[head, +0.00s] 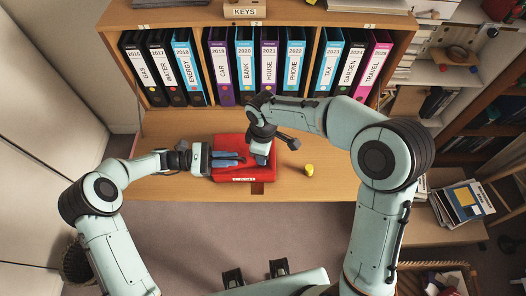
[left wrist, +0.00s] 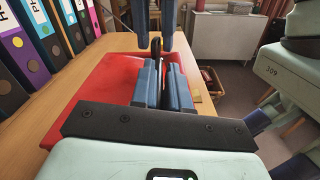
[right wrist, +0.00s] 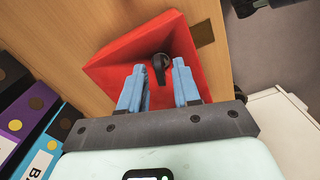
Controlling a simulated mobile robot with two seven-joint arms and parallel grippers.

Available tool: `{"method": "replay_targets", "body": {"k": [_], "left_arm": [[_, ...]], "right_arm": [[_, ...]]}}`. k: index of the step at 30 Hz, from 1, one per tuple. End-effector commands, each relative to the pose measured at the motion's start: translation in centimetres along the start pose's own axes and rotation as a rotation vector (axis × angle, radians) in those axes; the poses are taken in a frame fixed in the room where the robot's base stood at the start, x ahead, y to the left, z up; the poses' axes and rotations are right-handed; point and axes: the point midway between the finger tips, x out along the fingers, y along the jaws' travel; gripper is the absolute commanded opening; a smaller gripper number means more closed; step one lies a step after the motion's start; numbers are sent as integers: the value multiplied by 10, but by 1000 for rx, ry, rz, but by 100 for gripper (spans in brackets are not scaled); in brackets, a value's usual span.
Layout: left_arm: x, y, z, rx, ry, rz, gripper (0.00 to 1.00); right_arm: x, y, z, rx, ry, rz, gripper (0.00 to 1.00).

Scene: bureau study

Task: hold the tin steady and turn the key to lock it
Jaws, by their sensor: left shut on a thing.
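The red tin (head: 233,174) lies on the desk, near its front edge. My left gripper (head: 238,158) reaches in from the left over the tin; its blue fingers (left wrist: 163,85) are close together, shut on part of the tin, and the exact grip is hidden. The black key (right wrist: 160,65) stands at the tin's top in the right wrist view. It also shows as a dark loop in the left wrist view (left wrist: 155,47). My right gripper (head: 262,152) is over the tin's right part; its fingers (right wrist: 159,84) are apart, either side of the key's line, with a visible gap.
A row of binders (head: 245,65) stands in the shelf behind the desk (head: 175,125). A small yellow object (head: 308,169) is on the desk right of the tin. A low stand with magazines (head: 465,200) is at the right. The desk left of the shelf front is clear.

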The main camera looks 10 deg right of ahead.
Motion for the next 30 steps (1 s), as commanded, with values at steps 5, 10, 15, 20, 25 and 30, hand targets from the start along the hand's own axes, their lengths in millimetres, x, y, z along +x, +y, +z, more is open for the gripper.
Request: {"method": "replay_targets", "body": {"k": [5, 10, 15, 20, 25, 30], "left_arm": [[0, 0, 0, 2, 1, -1, 0], [0, 0, 0, 2, 0, -1, 0], [0, 0, 0, 2, 1, -1, 0], [0, 0, 0, 2, 0, -1, 0], [0, 0, 0, 2, 0, -1, 0], [0, 0, 0, 2, 0, -1, 0]], "right_arm": [[0, 0, 0, -1, 0, 0, 62], [0, 0, 0, -1, 0, 0, 62], [-3, 0, 0, -1, 1, 1, 62], [-12, 0, 0, 0, 1, 1, 62], [-22, 0, 0, -1, 1, 1, 62], [-33, 0, 0, -1, 1, 1, 62]]}}
